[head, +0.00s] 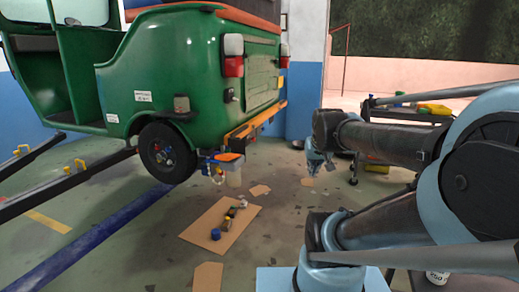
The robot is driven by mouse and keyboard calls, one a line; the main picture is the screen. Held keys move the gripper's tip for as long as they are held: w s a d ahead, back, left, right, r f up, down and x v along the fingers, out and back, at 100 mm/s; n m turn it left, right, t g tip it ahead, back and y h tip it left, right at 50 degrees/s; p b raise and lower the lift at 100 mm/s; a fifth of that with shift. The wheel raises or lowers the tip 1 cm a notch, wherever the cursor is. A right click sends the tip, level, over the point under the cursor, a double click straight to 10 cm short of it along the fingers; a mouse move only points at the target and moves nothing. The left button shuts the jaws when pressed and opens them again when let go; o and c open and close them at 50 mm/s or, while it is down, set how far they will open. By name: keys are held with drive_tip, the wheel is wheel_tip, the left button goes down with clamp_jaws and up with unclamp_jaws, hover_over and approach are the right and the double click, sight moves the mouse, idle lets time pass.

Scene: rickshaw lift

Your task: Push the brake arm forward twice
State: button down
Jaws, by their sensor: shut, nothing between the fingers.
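The green rickshaw (180,65) stands raised at the left, its rear corner towards me. Its black rear wheel (166,152) shows below the body. Beside the wheel, under the rear bumper, are small blue, orange and yellow parts (222,163). I cannot tell which of them is the brake arm. My gripper (312,178) hangs below the end of my arm, to the right of these parts and apart from them. It is small in view and shut, with nothing seen in it.
A cardboard sheet (203,234) with small parts and a blue cap lies on the floor below the rear bumper. Dark lift rails (62,183) run at the left. A cart with tools (408,112) stands behind my arm. Floor between bumper and gripper looks mostly clear.

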drive_tip(key=s+f+g, duration=0.4)
drive_tip(key=s+f, duration=0.5)
drive_tip(key=s, duration=0.4)
drive_tip(key=shift+s+f, duration=0.35)
drive_tip(key=shift+f, duration=0.05)
